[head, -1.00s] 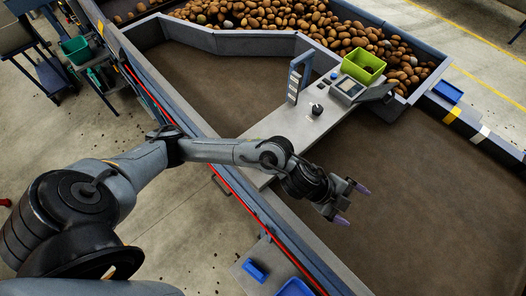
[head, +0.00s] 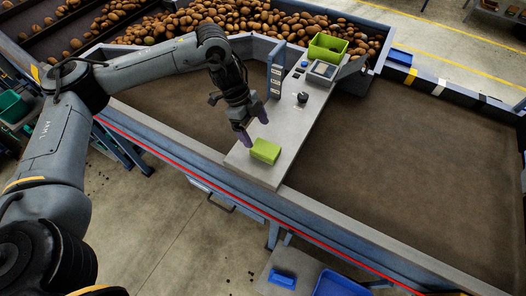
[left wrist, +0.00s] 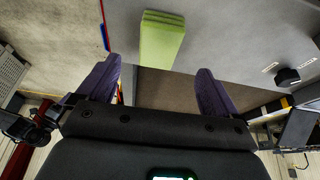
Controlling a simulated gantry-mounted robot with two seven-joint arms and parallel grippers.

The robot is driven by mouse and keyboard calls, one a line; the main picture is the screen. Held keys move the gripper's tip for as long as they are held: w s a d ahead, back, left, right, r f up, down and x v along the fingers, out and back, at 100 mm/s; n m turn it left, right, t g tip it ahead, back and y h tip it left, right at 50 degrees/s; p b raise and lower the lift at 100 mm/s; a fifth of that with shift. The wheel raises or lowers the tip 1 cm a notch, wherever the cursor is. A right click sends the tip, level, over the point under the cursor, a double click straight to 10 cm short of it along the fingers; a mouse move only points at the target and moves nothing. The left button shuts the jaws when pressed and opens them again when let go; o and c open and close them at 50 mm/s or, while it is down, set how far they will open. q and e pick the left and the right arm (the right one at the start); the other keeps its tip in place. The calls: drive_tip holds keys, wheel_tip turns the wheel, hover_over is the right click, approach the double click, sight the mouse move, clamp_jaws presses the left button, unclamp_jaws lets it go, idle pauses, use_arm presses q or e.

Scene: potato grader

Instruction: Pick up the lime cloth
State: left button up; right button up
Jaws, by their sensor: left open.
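The lime cloth (head: 265,151), a folded block, lies on the near end of the grey control panel plate (head: 250,166). It also shows in the left wrist view (left wrist: 162,42), beyond and between the fingertips. My left gripper (head: 253,127), with purple fingers, is open and empty just behind the cloth and a little to its left, pointing down. In the left wrist view the spread fingers (left wrist: 158,78) are apart from the cloth. My right gripper is in neither view.
On the same plate stand a black knob (head: 302,97), a blue-grey upright bracket (head: 276,72), a screen unit (head: 323,70) and a lime bin (head: 327,46). Potatoes (head: 240,17) lie at the back. The brown belt (head: 420,165) is bare to the right.

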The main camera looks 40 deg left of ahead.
sight(265, 148)
use_arm(q)
drive_tip(key=x, duration=0.3)
drive_tip(key=shift+d+f, duration=0.15)
drive_tip(key=shift+d, duration=0.05)
drive_tip(key=shift+d+f+p, duration=0.25)
drive_tip(key=shift+f+p, duration=0.15)
drive_tip(key=shift+f, duration=0.05)
drive_tip(key=x, duration=0.3)
drive_tip(key=shift+d+f+p, duration=0.1)
drive_tip(key=shift+d+p, duration=0.1)
drive_tip(key=shift+p, duration=0.2)
drive_tip(key=shift+w+d+f, duration=0.15)
drive_tip(key=shift+f, duration=0.3)
drive_tip(key=shift+f, duration=0.1)
drive_tip(key=shift+c, duration=0.2)
drive_tip(key=c, duration=1)
